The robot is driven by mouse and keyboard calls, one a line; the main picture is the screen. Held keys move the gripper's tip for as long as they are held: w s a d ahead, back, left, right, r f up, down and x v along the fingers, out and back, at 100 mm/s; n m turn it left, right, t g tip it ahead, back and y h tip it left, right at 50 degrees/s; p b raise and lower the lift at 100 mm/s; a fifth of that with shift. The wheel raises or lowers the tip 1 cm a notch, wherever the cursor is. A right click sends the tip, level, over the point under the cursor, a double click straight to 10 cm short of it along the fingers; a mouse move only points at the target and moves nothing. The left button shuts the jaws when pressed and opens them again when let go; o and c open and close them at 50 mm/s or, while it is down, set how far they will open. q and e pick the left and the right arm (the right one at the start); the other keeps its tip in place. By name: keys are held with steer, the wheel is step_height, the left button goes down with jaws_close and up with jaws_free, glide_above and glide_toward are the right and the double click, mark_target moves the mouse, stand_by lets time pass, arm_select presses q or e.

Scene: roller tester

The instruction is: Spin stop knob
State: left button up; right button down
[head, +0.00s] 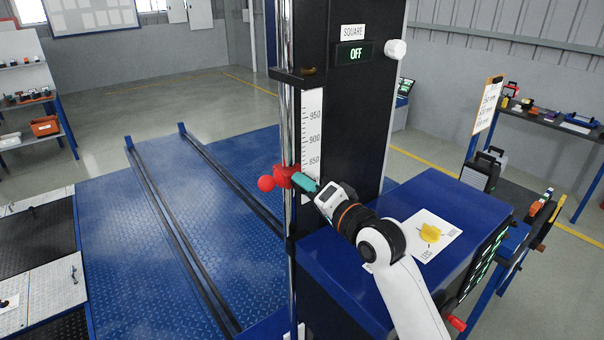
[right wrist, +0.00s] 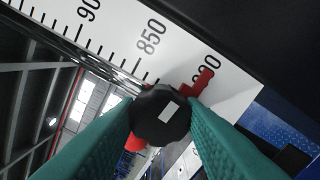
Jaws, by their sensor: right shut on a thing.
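The stop is a red piece (head: 284,176) on the chrome rail of the black column, with a red ball (head: 266,184) on its left side. In the right wrist view the stop knob (right wrist: 160,114) is dark and many-sided with a white mark on its face. My right gripper (head: 297,181) has teal fingers and reaches the stop from the right. Its fingers are shut on the knob, one on each side. The red pointer (right wrist: 202,80) lies on the white scale (right wrist: 130,45) near the 800 mark. The knob is hidden behind the fingers in the head view. My left gripper is not seen.
The column (head: 345,110) carries an OFF display (head: 355,54) labelled SQUARE and a white knob (head: 396,49). A blue cabinet top (head: 460,205) with a yellow-marked sheet (head: 430,232) lies beneath my right arm. The blue platform with dark rails (head: 195,220) is clear on the left.

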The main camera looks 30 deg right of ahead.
steer(key=shift+m+b, duration=0.3)
steer(key=shift+m, duration=1.8)
steer(key=m, duration=0.8)
